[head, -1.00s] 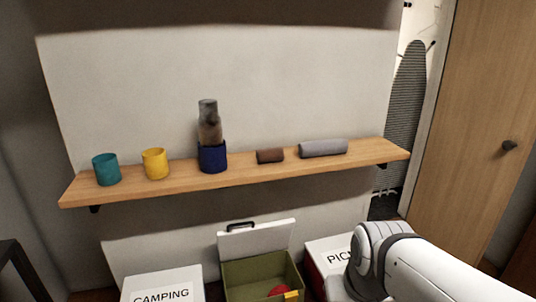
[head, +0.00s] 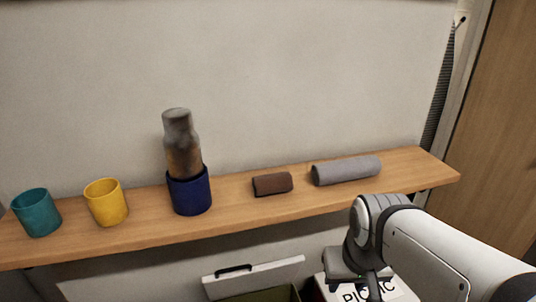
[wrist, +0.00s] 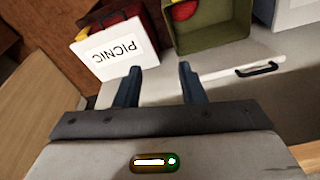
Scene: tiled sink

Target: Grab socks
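A small brown roll (head: 272,184), which looks like rolled socks, lies on the wooden shelf (head: 235,205). A longer grey roll (head: 346,170) lies to its right, perhaps a towel or another bundle of cloth. My gripper shows in the wrist view (wrist: 160,68) with its two dark fingers apart and nothing between them. It points down at the boxes below the shelf. In the head view it is at the lower right, below and in front of the shelf, apart from both rolls.
A teal cup (head: 37,213), a yellow cup (head: 106,203) and a blue cup (head: 189,193) holding a grey-brown bottle (head: 181,145) stand left on the shelf. Below are a PICNIC box (wrist: 118,48) and an open green box (wrist: 212,30) with a red item (wrist: 184,10).

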